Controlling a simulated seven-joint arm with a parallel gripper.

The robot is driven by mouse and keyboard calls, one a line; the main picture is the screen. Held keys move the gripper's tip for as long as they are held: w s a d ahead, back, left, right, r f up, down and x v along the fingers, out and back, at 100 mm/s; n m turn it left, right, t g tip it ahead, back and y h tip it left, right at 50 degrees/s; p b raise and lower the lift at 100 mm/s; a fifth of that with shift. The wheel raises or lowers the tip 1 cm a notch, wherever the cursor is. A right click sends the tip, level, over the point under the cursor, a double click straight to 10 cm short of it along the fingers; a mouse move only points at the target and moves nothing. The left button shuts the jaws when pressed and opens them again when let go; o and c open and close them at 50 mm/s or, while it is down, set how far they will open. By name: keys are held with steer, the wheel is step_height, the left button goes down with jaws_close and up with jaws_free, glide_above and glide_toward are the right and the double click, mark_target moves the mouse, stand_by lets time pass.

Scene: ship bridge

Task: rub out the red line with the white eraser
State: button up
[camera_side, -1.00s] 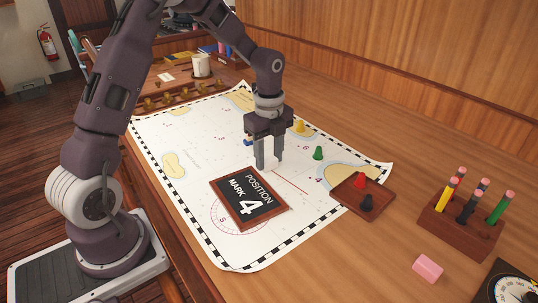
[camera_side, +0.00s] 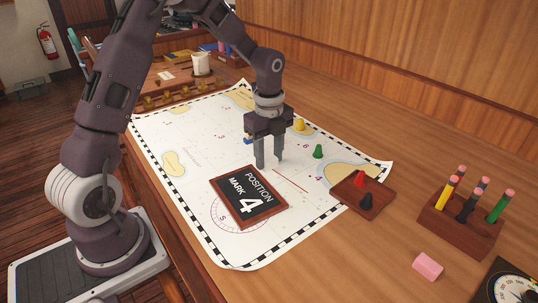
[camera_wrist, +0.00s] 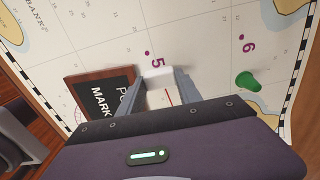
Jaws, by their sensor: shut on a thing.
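The white eraser (camera_wrist: 158,73) is held between my gripper's fingertips in the wrist view. My gripper (camera_side: 269,163) is shut on it, pointing down at the chart. The thin red line (camera_side: 292,181) lies on the white chart and runs right and toward the camera from near the fingertips. A short piece of the red line (camera_wrist: 169,97) shows between the fingers in the wrist view. I cannot tell whether the eraser touches the paper.
A "Position Mark 4" board (camera_side: 249,197) lies close beside the gripper. A green pawn (camera_side: 318,152), a yellow pawn (camera_side: 299,125) and a small tray (camera_side: 379,202) with red and black pawns are nearby. A pencil block (camera_side: 460,228) and pink block (camera_side: 428,266) stand off the chart.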

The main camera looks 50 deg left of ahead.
steer(key=shift+d, duration=0.1)
stand_by(0.5)
steer(key=shift+w+d, duration=0.1)
steer(key=shift+d, duration=0.95)
steer(key=shift+w+d, duration=0.15)
steer(key=shift+d, duration=0.95)
steer(key=shift+w+d, duration=0.15)
steer(key=shift+d, duration=0.9)
steer(key=shift+w+d, duration=0.1)
steer(key=shift+d, duration=1)
steer(key=shift+d, duration=0.15)
